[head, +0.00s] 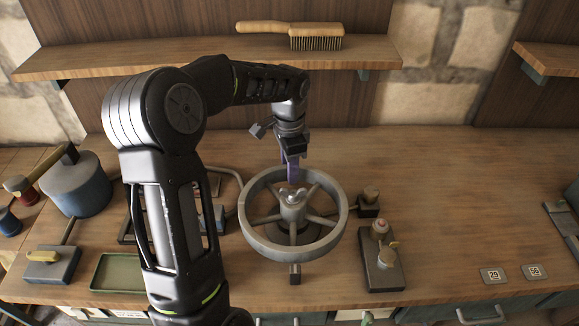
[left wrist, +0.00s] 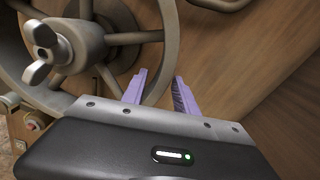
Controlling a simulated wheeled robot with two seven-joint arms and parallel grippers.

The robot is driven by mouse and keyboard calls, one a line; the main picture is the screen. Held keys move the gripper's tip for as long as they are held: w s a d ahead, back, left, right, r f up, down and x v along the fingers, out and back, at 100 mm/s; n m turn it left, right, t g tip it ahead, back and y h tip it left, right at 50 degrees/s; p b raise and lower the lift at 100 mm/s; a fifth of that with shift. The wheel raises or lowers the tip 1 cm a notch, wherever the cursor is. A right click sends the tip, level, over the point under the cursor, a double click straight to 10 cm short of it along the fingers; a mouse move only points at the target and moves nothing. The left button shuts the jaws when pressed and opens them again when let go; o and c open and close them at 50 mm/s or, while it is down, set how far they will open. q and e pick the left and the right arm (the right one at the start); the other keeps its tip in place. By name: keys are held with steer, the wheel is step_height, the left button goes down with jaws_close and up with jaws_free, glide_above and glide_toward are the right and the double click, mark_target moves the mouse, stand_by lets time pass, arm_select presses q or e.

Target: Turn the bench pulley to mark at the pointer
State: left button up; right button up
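The bench pulley (head: 258,237) is a grey spoked wheel lying face up on the workbench, with a wing nut (head: 293,195) on its hub. It also shows in the left wrist view (left wrist: 98,47). My left gripper (head: 292,178) points down at the pulley's far rim. Its two purple fingers (left wrist: 160,92) are apart, one over the rim's inner side and one outside it; I cannot tell whether they touch it. A small dark block (head: 295,273) sits at the near rim and may be the pointer. I cannot make out a mark on the pulley. My right gripper is out of view.
A dark block with knobs (head: 383,272) stands right of the pulley. A smaller block (head: 368,205) is at its right rim. A blue pot (head: 76,185) and green tray (head: 118,272) lie left. A brush (head: 315,37) rests on the shelf. The bench right of centre is mostly clear.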

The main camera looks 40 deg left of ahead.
arm_select(q)
jaws_close()
steer(key=shift+w+r, duration=0.1)
stand_by(1.1)
